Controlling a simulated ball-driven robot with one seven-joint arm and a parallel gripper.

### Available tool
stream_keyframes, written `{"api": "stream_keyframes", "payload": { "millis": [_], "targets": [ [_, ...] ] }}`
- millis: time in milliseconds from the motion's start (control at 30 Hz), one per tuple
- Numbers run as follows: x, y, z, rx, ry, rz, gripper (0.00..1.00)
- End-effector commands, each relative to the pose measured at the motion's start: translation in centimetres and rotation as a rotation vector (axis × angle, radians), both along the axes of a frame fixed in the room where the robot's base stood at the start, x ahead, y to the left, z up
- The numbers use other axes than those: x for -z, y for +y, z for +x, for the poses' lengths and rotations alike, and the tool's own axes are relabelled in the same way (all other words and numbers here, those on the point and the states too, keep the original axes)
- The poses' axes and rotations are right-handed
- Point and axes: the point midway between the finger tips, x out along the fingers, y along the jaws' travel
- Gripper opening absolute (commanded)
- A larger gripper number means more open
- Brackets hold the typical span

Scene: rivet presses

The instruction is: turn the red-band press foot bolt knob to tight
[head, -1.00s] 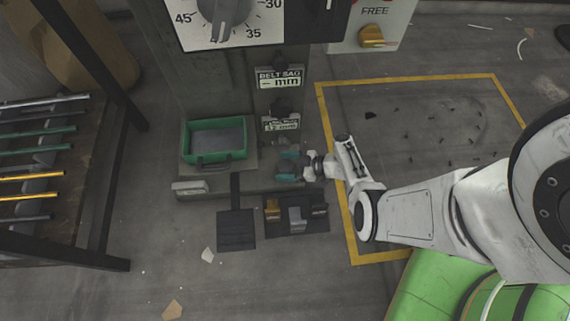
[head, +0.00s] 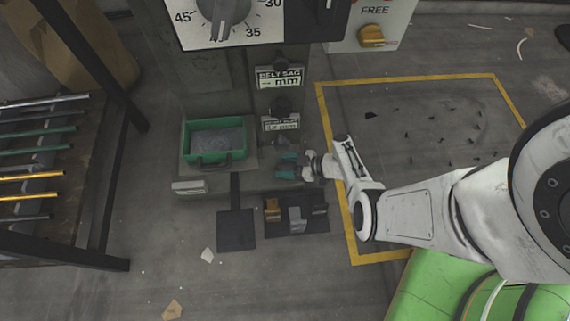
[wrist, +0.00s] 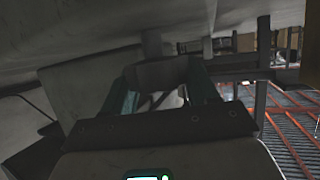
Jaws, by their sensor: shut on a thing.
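The press (head: 215,85) stands at the top centre in the head view; I see no red band on its visible part. My gripper (head: 288,165), with teal fingers, is low at the right of the press base. In the wrist view my gripper (wrist: 162,92) has a finger on each side of a dark grey knob (wrist: 160,72) and is shut on it. A short grey stem (wrist: 152,42) runs from the knob up to a pale surface. The knob is hard to make out in the head view, and its turn setting cannot be read.
A green bin (head: 215,142) sits on the press base. A dark tray (head: 295,226) with small blocks and a dark floor plate (head: 236,230) lie in front. A rack of rods (head: 40,175) stands left.

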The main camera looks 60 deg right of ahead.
Motion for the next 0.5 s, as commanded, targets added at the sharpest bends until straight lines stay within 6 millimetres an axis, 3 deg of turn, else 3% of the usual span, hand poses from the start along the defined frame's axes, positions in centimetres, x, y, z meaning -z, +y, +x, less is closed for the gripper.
{"api": "stream_keyframes", "payload": {
  "millis": [267, 500],
  "targets": [
    [0.06, 0.17, -0.15, 0.077, 0.002, 0.001, 0.28],
    [0.14, 0.20, -0.16, 0.246, 0.001, 0.000, 0.28]
  ]
}}
